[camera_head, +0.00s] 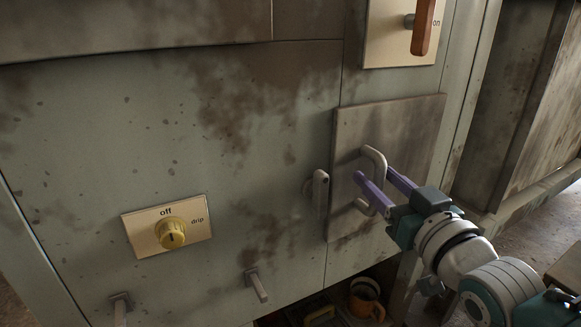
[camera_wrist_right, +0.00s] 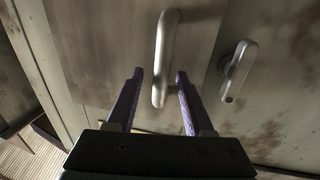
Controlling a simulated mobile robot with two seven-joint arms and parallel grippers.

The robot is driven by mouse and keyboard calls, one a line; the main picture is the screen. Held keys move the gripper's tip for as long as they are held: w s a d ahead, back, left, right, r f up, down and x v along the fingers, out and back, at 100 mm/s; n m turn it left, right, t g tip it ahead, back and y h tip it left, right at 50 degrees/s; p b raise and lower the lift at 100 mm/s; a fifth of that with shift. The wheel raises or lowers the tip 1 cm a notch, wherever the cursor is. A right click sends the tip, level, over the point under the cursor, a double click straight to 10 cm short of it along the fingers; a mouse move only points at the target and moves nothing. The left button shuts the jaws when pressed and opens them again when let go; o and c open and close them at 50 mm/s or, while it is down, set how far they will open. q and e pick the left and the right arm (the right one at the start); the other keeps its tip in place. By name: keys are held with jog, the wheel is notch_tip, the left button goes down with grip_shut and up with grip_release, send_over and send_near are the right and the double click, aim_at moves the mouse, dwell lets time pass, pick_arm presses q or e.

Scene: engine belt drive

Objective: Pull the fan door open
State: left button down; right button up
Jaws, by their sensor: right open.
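The fan door appears to be the grey stained panel (camera_head: 420,125) at the right of the cabinet front, and it looks flush with it. Its pale metal handle (camera_head: 376,160) is a vertical loop. My right gripper (camera_head: 372,181) is open, its two purple fingers reaching toward the handle. In the right wrist view the handle (camera_wrist_right: 165,55) stands upright, its lower end between the open fingertips (camera_wrist_right: 159,75). I cannot tell whether a finger touches it. A small grey latch lever (camera_head: 319,189) hangs beside the door's left edge; it also shows in the right wrist view (camera_wrist_right: 237,70). My left gripper is not in view.
A plate with a yellow knob (camera_head: 171,233), marked "off" and "drip", is at the lower left. A red-brown lever (camera_head: 423,27) is above the door. Small grey handles (camera_head: 257,285) stick out below, near an open shelf with an orange mug (camera_head: 366,300).

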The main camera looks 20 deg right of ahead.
jog(key=shift+w, duration=0.25)
grip_shut()
dwell(1.4)
